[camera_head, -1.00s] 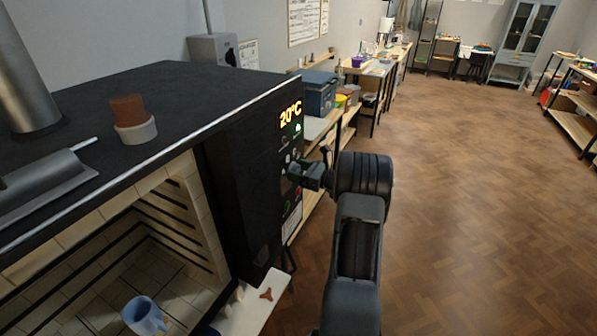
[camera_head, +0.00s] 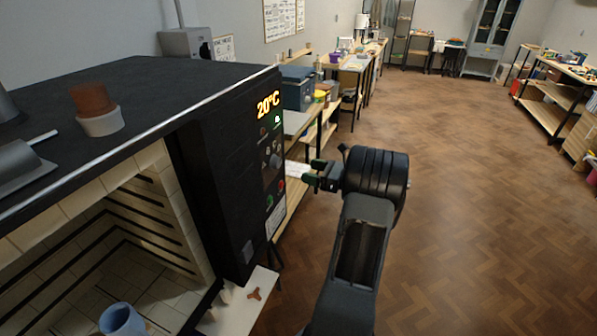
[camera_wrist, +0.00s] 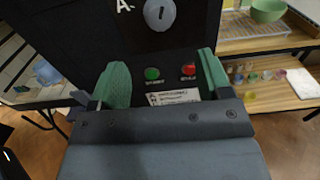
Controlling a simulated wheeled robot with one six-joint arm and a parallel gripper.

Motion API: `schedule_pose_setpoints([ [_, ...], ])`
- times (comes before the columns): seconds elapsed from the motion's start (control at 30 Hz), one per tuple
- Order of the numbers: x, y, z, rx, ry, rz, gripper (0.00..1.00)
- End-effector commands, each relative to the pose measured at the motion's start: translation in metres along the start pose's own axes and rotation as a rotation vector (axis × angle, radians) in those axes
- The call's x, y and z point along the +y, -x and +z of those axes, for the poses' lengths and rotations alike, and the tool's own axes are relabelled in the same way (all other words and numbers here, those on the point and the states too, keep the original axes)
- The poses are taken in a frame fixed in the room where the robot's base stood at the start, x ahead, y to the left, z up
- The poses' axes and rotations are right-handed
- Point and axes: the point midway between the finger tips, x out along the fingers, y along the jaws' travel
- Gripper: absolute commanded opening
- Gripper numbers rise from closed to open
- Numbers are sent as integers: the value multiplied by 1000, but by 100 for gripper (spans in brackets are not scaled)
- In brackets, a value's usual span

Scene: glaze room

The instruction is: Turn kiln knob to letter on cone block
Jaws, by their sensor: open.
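The black kiln (camera_head: 215,140) has a control panel on its side with a lit 20°C display (camera_head: 268,104). The grey round knob (camera_wrist: 159,14) is at the top of the wrist view, cut by the edge, with a near-upright mark and a white letter A to its left. It also shows small in the head view (camera_head: 275,161). My gripper (camera_head: 313,174) is open and empty, just right of the panel and apart from it. In the wrist view its green fingers (camera_wrist: 162,66) are spread below the knob. A reddish-brown block (camera_head: 92,98) stands in a pale ring on the kiln top; no letter shows on it.
A green button (camera_wrist: 152,73) and a red button (camera_wrist: 188,70) sit below the knob, above a white label (camera_wrist: 172,98). The kiln is open, with a blue mug (camera_head: 121,320) at its front.

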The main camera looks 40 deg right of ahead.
Motion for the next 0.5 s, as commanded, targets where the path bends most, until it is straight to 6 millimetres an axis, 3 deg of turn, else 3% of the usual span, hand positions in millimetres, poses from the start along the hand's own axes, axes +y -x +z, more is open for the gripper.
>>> schedule_pose_setpoints([
  [0.2,0,19,0,0,1,-1,72],
  [0.5,0,22,1,0,1,1,72],
])
